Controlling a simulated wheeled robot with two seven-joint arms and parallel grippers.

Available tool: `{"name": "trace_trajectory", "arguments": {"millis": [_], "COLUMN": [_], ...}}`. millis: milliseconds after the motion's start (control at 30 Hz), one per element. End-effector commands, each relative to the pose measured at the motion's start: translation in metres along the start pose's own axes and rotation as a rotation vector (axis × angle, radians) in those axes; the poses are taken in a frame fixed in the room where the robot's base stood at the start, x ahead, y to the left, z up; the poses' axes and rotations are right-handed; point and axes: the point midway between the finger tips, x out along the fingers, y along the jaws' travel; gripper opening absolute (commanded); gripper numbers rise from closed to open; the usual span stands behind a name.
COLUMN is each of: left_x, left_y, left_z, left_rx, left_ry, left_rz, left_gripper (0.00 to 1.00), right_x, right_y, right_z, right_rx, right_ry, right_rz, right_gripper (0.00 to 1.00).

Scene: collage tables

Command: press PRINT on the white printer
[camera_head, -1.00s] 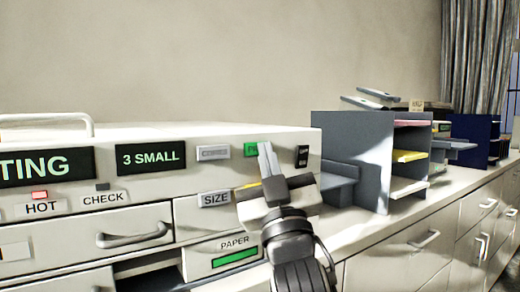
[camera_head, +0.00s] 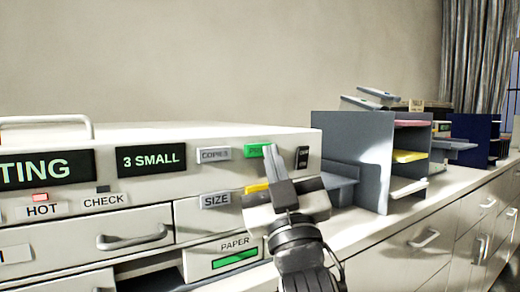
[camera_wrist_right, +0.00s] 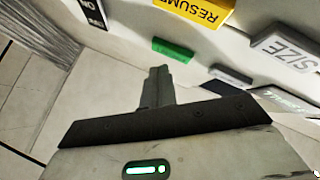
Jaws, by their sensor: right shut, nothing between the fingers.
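The white printer (camera_head: 85,142) fills the left and middle of the head view. Its green PRINT button (camera_head: 256,150) is at the upper right of its front, partly covered by my fingertips. My right gripper (camera_head: 268,148) is shut and empty, its fingertips just at the button's right end. In the right wrist view, where labels are upside down, the green button (camera_wrist_right: 173,49) is just beyond the shut fingertips (camera_wrist_right: 157,72). I cannot tell whether they touch it. My left gripper is not in view.
Close by are the grey COPIES button (camera_head: 213,155), SIZE button (camera_head: 215,200), yellow RESUME button (camera_head: 257,188) and a black switch (camera_head: 302,157). A grey paper sorter (camera_head: 352,140) stands right of the printer on the counter. Blue shelves (camera_head: 470,130) stand farther back.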

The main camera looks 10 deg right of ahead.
Motion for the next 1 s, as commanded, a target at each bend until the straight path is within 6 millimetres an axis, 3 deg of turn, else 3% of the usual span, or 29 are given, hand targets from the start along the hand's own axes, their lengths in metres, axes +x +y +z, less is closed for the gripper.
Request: {"name": "trace_trajectory", "arguments": {"millis": [200,700,1000], "left_x": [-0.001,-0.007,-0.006], "left_y": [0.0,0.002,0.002], "left_z": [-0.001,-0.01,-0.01], "left_rx": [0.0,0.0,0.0], "left_ry": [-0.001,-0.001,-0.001], "left_rz": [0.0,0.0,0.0], "left_gripper": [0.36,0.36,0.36], "right_x": [-0.003,-0.034,-0.035], "right_y": [0.002,0.024,0.025], "right_z": [-0.002,-0.025,-0.025], "right_rx": [0.0,0.0,0.0], "right_ry": [0.0,0.0,0.0], "right_rz": [0.0,-0.001,0.0], "right_gripper": [0.0,0.0,0.0]}}
